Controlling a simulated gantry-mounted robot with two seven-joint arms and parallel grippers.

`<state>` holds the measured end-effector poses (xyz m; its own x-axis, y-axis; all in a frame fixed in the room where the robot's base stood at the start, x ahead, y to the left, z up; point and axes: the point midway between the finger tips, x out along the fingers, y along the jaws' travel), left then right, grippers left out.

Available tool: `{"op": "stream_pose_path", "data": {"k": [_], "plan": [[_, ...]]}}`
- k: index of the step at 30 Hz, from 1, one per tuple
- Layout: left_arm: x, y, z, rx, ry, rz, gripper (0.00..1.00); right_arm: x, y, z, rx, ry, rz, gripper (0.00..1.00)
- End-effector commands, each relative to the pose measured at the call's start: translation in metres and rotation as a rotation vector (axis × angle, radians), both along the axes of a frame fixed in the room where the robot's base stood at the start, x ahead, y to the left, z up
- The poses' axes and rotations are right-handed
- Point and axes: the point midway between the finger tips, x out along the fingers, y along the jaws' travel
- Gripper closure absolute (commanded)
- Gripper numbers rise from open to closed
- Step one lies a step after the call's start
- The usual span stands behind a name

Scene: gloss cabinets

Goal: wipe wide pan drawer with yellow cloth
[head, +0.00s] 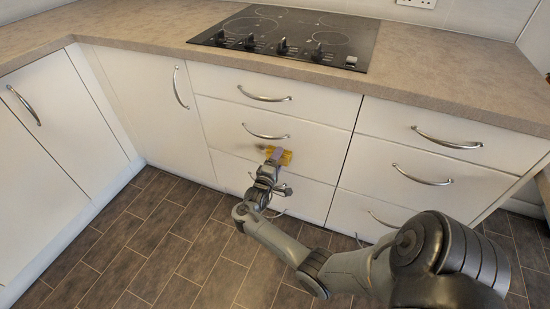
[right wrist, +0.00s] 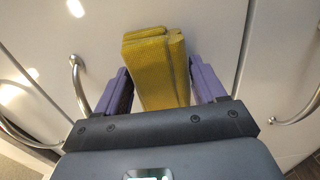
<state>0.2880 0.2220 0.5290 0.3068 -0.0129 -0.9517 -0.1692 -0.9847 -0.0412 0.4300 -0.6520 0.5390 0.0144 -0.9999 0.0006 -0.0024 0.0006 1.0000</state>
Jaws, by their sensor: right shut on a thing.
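The yellow cloth (head: 286,158) is a folded, thick pad. My right gripper (head: 273,155) is shut on it, and in the right wrist view the cloth (right wrist: 158,65) sits between the two purple fingers (right wrist: 160,88). It is at the white drawer fronts under the hob, near the seam between the middle drawer (head: 220,118) and the bottom drawer (head: 310,195). I cannot tell whether it touches the front. These drawers look closed, and the arm partly hides the bottom one. Which one is the wide pan drawer is not marked. My left gripper is not in view.
Curved metal handles project from the fronts, including the middle drawer handle (head: 265,134) just above the cloth. More drawers (head: 420,180) stand to the right and cupboards (head: 60,130) to the left. The black hob (head: 290,38) lies on the worktop (head: 430,85). The tiled floor (head: 150,245) is clear.

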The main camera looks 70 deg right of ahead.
Motion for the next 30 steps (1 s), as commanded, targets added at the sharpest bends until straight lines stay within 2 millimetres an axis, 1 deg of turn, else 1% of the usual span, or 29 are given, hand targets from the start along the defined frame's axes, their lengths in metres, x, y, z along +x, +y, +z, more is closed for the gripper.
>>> {"op": "stream_pose_path", "data": {"k": [1, 4, 8, 18, 26, 30], "plan": [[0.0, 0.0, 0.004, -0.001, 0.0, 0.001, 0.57, -0.001, -0.001, 0.002, 0.0, 0.001, -0.004, 0.54], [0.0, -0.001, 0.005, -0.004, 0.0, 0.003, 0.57, -0.001, 0.0, 0.001, 0.001, 0.002, -0.004, 0.54], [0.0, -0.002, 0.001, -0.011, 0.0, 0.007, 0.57, 0.006, 0.001, -0.001, 0.0, -0.001, -0.003, 0.54], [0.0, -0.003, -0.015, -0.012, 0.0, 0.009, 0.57, 0.033, 0.002, -0.001, 0.0, 0.0, -0.001, 0.54], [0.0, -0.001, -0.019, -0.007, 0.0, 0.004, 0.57, 0.042, 0.003, -0.001, 0.0, 0.0, -0.001, 0.54], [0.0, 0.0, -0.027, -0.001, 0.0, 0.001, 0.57, 0.051, 0.003, -0.002, 0.0, -0.001, 0.0, 0.54]]}}
